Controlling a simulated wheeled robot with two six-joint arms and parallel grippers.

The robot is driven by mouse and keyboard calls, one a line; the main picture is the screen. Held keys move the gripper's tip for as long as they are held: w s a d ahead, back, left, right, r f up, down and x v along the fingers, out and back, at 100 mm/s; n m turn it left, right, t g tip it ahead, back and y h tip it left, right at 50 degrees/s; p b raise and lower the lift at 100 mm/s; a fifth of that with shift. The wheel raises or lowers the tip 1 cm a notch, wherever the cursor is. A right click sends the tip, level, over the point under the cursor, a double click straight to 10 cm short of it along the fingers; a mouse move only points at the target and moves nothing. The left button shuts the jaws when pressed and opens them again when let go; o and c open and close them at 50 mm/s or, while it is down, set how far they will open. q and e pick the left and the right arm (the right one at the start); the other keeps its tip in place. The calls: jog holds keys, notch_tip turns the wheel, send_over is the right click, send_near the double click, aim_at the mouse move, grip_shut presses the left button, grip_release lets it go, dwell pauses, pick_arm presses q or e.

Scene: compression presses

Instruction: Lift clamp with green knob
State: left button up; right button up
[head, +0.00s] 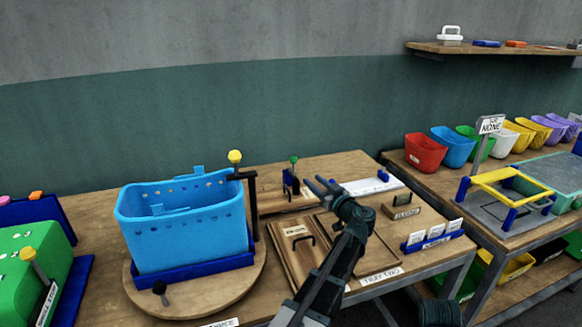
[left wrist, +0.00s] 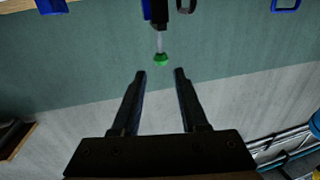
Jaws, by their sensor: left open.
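The clamp (head: 291,182) is a small dark and blue upright device on the wooden table. Its green knob (head: 293,160) tops a thin rod. In the left wrist view, the green knob (left wrist: 161,59) lies just beyond the gap between my fingertips, roughly centred. My left gripper (head: 321,185) is open and empty, a little to the right of the clamp in the head view. No contact with the knob shows. My right gripper is not in view.
A blue perforated bin (head: 185,230) stands on a round wooden board, left of the clamp, beside a yellow-knobbed lever (head: 235,157). Wooden trays (head: 290,250) lie in front. A card holder (head: 432,239) stands at the right. Coloured bins line the right table.

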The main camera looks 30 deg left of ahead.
aim_at(294, 165)
pick_arm(q)
jog(key=x, duration=1.3)
jog(key=shift+w+a, duration=0.15)
jog(key=shift+a, duration=0.1)
grip_shut()
dwell(1.0)
